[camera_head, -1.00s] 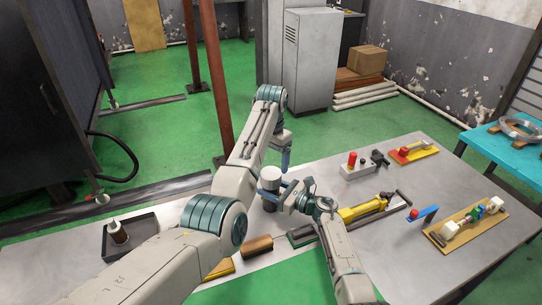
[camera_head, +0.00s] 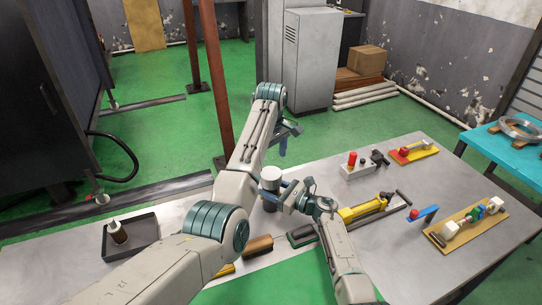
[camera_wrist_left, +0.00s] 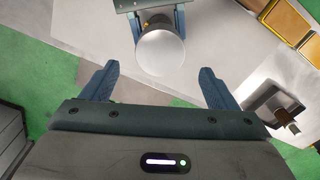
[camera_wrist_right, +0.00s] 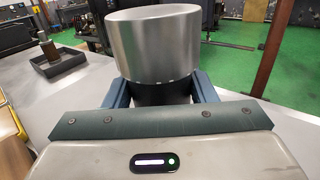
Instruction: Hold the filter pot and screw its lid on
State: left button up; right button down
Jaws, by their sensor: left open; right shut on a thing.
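The filter pot is a dark cylinder (camera_wrist_right: 162,93) with a wide silver lid (camera_wrist_right: 155,45) sitting on top. The lid's pale round top also shows in the head view (camera_head: 270,173) and left wrist view (camera_wrist_left: 160,52). My right gripper (camera_wrist_right: 162,90) is shut around the dark body below the lid and holds the pot upright; in the head view it comes from the right (camera_head: 284,194). My left gripper (camera_head: 287,138) is open and empty, higher than the lid and apart from it. In the left wrist view, the lid is beyond the open fingers (camera_wrist_left: 158,85). How tightly the lid sits cannot be seen.
A button box (camera_head: 357,170) stands behind.

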aim_at(271, 173)
dwell(0.3)
pick_arm(q)
jog(key=shift+f, duration=4)
jog(key=c, duration=1)
jog(key=m, duration=0.7)
jog(key=shift+m, duration=0.4)
jog(key=m, duration=0.3)
jog(key=shift+m, duration=0.3)
jog(key=m, duration=0.4)
jog(key=o, duration=1.2)
